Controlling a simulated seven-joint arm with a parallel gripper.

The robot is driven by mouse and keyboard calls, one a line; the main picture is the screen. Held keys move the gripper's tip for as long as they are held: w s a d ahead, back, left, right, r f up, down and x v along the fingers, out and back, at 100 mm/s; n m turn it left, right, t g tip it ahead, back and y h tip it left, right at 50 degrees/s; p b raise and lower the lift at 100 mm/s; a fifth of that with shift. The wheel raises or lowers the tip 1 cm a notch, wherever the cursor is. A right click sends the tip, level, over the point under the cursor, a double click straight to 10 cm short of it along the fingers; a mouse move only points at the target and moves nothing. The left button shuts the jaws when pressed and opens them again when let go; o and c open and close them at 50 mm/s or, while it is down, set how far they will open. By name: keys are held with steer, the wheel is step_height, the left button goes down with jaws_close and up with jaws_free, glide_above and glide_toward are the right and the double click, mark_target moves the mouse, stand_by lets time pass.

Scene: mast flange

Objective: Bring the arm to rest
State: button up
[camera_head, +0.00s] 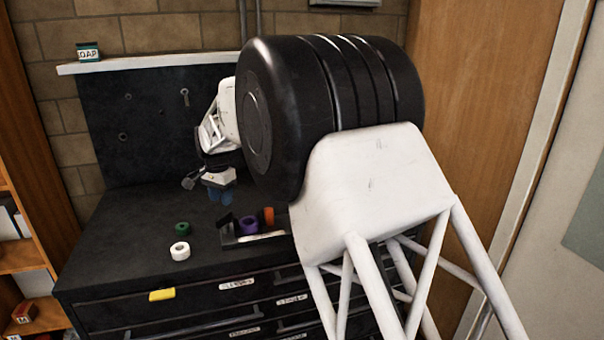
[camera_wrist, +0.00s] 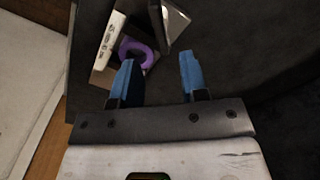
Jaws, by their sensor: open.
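My gripper (camera_head: 221,196) hangs over the dark bench top, its blue fingers pointing down. In the wrist view my gripper (camera_wrist: 158,75) has its two blue fingers well apart with nothing between them. A purple ring (camera_head: 248,225) sits in or on a dark holder (camera_head: 228,240) to the right of my gripper. The purple ring (camera_wrist: 140,50) also shows in the wrist view, beyond the left finger. My large black arm joint hides the right part of the bench.
A green ring (camera_head: 182,229) and a white ring (camera_head: 180,251) lie on the bench. An orange object (camera_head: 268,216) is beside the purple ring. A yellow item (camera_head: 162,294) is at the front edge. A labelled box (camera_head: 88,52) stands on the shelf. The bench's left side is clear.

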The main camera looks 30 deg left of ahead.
steer(key=w+d+r, duration=0.2)
steer(key=d+r, duration=0.1)
steer(key=d, duration=0.5)
steer(key=w+d+r, duration=0.2)
steer(key=d+r, duration=0.1)
steer(key=d, duration=0.5)
steer(key=w+d+r, duration=0.2)
steer(key=d+r, duration=0.2)
steer(key=d, duration=0.4)
steer(key=s+d+r+t, duration=0.1)
steer(key=s+d+r, duration=0.15)
steer(key=d, duration=0.95)
steer(key=s+d+r, duration=0.2)
steer(key=d+r, duration=0.1)
steer(key=d, duration=1)
steer(key=s+d+f+t, duration=0.1)
steer(key=s+d, duration=0.9)
steer(key=d, duration=0.3)
steer(key=s+d+f, duration=0.2)
steer(key=s+d, duration=0.7)
steer(key=d, duration=0.4)
steer(key=s+d+f, duration=0.4)
steer(key=s+d, duration=0.2)
steer(key=s, duration=0.4)
steer(key=shift+s+f+t, duration=0.25)
steer(key=shift+f+t, duration=0.05)
